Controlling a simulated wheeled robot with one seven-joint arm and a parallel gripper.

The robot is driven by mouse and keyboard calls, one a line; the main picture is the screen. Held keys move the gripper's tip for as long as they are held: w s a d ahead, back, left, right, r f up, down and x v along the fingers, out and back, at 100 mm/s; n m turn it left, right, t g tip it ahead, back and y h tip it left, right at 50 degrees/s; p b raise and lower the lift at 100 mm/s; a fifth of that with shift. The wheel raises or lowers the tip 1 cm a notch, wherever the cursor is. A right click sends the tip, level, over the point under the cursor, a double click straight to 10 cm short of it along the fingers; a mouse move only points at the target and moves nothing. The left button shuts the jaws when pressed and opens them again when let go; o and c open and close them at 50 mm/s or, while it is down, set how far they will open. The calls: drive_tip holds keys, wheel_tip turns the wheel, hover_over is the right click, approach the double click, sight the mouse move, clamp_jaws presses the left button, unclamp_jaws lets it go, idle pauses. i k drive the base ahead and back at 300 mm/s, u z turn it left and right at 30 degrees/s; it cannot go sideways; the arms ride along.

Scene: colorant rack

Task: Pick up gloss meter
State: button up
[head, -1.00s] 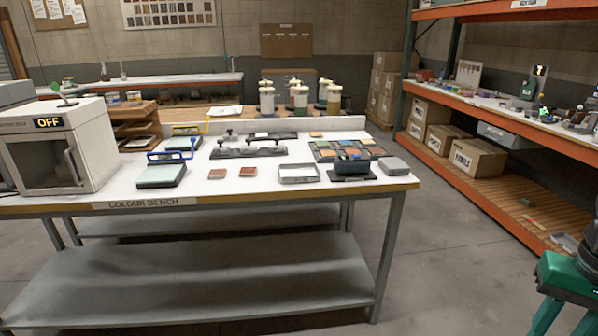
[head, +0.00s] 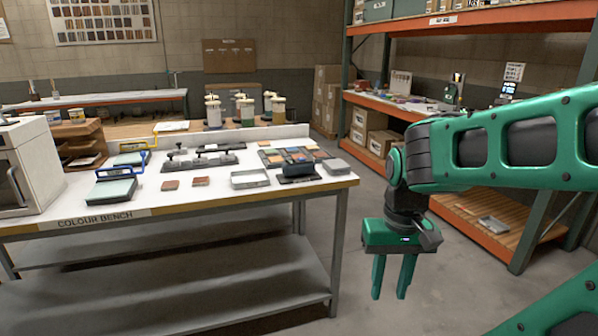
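A small dark blue-grey box-shaped device (head: 298,171), which looks like the gloss meter, sits near the right front edge of the colour bench (head: 240,203). It rests on or beside a dark flat plate. My gripper (head: 389,296) is green and hangs in front of and to the right of the bench, fingers pointing down. The two fingers are apart with nothing between them. The gripper is clear of the bench and of the device.
Several lidded jars (head: 247,110) stand behind. Orange shelving (head: 420,118) is at right. Floor between shelf and bench is open.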

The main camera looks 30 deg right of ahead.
sight(297, 169)
drive_tip(key=u, duration=0.1)
drive_tip(key=i, duration=1)
drive_tip(key=z, duration=0.1)
